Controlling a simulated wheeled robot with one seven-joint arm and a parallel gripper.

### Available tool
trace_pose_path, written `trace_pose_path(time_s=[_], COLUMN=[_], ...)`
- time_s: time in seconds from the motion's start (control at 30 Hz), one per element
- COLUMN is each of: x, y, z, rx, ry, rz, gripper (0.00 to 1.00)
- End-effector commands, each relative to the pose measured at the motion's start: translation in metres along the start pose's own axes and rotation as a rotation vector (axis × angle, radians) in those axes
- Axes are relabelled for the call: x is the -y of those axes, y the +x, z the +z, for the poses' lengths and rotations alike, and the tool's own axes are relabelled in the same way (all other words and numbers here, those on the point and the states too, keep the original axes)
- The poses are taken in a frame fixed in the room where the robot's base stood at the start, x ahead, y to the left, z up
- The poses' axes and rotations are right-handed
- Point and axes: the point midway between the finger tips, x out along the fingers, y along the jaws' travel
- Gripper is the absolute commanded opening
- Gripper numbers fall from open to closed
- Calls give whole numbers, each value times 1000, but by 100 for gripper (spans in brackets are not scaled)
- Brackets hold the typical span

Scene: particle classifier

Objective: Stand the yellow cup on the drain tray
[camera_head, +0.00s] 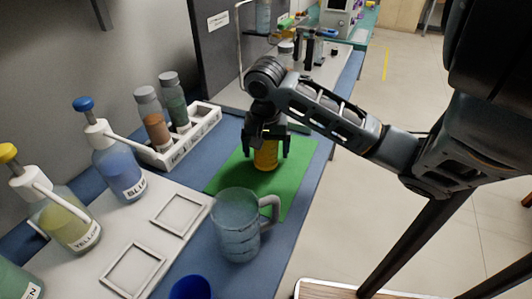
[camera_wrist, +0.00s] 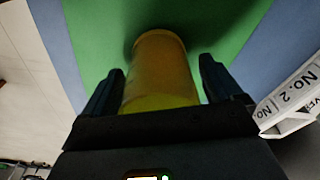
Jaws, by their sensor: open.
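The yellow cup (camera_head: 266,158) appears to stand upright on a green mat (camera_head: 228,178), below my gripper (camera_head: 266,153). In the wrist view the yellow cup (camera_wrist: 160,75) lies between the two fingers of my gripper (camera_wrist: 162,66). The fingers are open, with a visible gap on each side of the cup. The cup's upper part is hidden by my gripper in the head view. I cannot tell for sure which surface is the drain tray; a white board with raised square frames (camera_head: 180,213) lies at the left front.
A clear jug (camera_head: 236,228) with a handle stands at the mat's front edge, a blue cup (camera_head: 190,288) nearer. A white rack (camera_head: 205,118) with bottles is left of the mat. A blue-labelled wash bottle (camera_head: 118,170) and a yellow-labelled one (camera_head: 68,225) stand further left.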

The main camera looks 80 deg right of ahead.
Motion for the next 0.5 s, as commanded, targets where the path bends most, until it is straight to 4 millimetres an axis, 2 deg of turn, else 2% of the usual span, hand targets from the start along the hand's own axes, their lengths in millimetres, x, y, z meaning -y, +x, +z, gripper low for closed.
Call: trace_pose_path(time_s=[0.1, 0.5], x=[0, 0], y=[0, -1], z=[0, 0], rx=[0, 0], ry=[0, 0], rz=[0, 0], gripper=[92, 54])
